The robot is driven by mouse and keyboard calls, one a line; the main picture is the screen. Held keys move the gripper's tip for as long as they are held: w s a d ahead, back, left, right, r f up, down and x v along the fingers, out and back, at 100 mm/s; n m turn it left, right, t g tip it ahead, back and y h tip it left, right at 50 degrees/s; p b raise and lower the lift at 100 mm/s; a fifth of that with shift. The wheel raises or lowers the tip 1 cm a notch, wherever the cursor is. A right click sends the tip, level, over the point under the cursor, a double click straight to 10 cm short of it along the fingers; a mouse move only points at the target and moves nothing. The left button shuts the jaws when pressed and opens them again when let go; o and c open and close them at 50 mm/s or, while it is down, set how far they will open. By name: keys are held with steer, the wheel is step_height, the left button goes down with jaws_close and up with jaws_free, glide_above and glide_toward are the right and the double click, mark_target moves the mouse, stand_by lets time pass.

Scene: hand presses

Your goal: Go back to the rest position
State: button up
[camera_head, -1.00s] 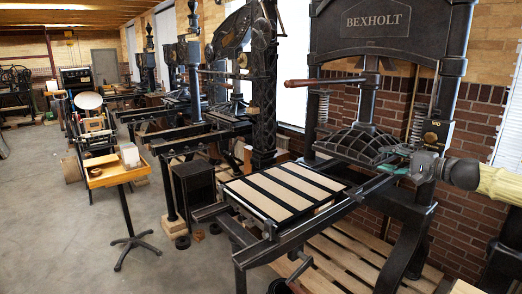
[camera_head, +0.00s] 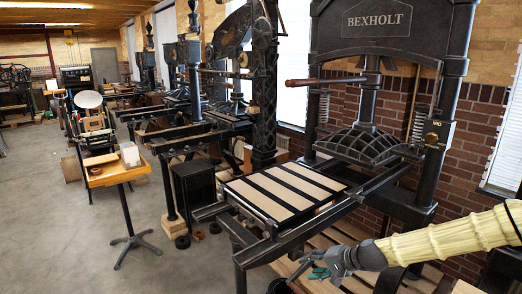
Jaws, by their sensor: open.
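My gripper (camera_head: 312,269) is at the lower right of the head view, at the end of my pale ribbed arm. It is below and in front of the rails of the black hand press (camera_head: 384,22) marked BEXHOLT. Its fingers point left and show green parts; they look open with nothing between them. The press bed (camera_head: 282,190) carries pale strips between dark bars and lies out to the left of the platen (camera_head: 368,146). The press's red-brown handle (camera_head: 325,81) points left.
A crank handle (camera_head: 299,268) and a dark bucket (camera_head: 279,287) are close to my gripper, under the bed. A wooden pallet (camera_head: 340,238) lies below the press. A small wooden stand (camera_head: 117,176) and more presses are at the left. Grey floor (camera_head: 70,240) is open at lower left.

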steer(key=s+a+f+n+g+h, duration=0.2)
steer(key=s+f, duration=0.9)
steer(key=s, duration=0.1)
steer(key=s+a+f+n+g+h, duration=0.1)
steer(key=s+a+f+g+h, duration=0.1)
steer(key=s+f, duration=0.9)
steer(key=s+d+f+n+g+h, duration=0.15)
steer(key=s+d, duration=0.35)
steer(key=s, duration=0.7)
steer(key=s+d+f+n+g+h, duration=0.1)
steer(key=s+d+f+n+h, duration=0.2)
steer(key=s, duration=0.9)
step_height(320, 180, down, 33)
steer(key=d+b, duration=0.2)
steer(key=b, duration=3.2)
step_height(320, 180, up, 24)
steer(key=p, duration=2.4)
steer(key=shift+a, duration=0.2)
